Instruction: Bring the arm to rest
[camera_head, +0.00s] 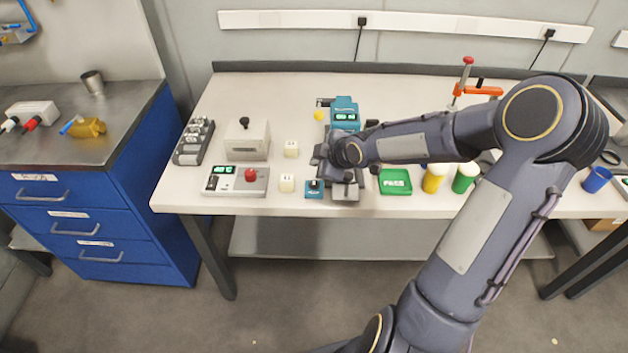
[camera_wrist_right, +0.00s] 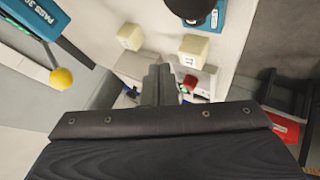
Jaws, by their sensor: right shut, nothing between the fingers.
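My right arm (camera_head: 470,220) reaches from the lower right up over the table and bends back to the left. My right gripper (camera_head: 319,160) is above the middle of the white workbench (camera_head: 260,95), near the teal device (camera_head: 345,108). In the right wrist view its dark fingers (camera_wrist_right: 157,84) are together, with nothing between them. White cubes (camera_wrist_right: 130,36) (camera_wrist_right: 194,48) and a box with a red button (camera_wrist_right: 189,83) show beyond the fingers. My left gripper is not in view.
A teal block with a black knob (camera_head: 314,188) is close to the gripper. A green tray (camera_head: 395,182), a yellow cup (camera_head: 434,178) and an orange clamp (camera_head: 478,90) are to the right. A blue cabinet (camera_head: 90,220) stands left. The workbench's back left is clear.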

